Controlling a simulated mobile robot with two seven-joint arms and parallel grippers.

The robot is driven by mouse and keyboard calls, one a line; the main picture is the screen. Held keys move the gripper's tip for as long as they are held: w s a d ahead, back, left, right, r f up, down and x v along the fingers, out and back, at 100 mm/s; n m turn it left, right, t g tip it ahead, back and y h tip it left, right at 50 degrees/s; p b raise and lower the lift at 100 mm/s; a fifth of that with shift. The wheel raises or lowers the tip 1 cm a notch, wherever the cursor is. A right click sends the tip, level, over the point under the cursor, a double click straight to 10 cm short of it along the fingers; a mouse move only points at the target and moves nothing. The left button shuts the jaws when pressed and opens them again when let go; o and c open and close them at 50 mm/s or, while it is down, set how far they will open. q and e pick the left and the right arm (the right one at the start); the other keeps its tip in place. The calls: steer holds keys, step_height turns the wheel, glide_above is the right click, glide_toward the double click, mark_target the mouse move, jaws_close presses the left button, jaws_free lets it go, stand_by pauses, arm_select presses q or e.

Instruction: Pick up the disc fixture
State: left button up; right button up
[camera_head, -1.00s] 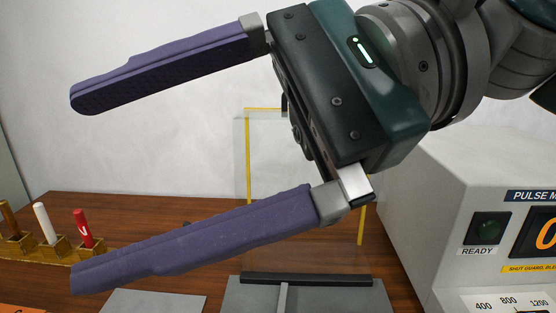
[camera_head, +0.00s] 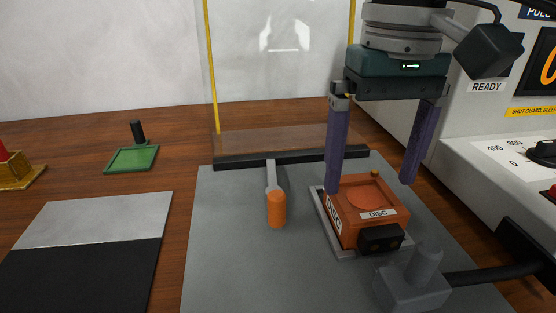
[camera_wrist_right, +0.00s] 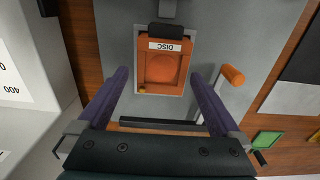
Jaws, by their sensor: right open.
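The disc fixture (camera_head: 368,209) is an orange block with a round orange top and "DISC" labels. It sits in a light frame on the grey plate (camera_head: 222,262). My right gripper (camera_head: 371,186) points down above it with its purple fingers spread wide and nothing between them. In the head view one finger reaches down by the fixture's left far side and the other hangs to its right. In the right wrist view the fixture (camera_wrist_right: 165,65) lies ahead, between the lines of the two fingers (camera_wrist_right: 160,88). My left gripper is not in view.
An orange-handled lever (camera_head: 276,208) stands left of the fixture. A clear guard with yellow edges (camera_head: 211,70) rises behind. A grey block with a black cable (camera_head: 412,287) is close in front. The pulse machine (camera_head: 490,130) stands at the right. A green pad (camera_head: 131,159) lies at the left.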

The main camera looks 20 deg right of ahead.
mark_target(365, 198)
step_height(365, 198, down, 4)
steer(key=shift+a+f, duration=0.15)
steer(key=shift+f, duration=0.1)
steer(key=shift+r, duration=0.1)
jaws_close()
stand_by(0.6)
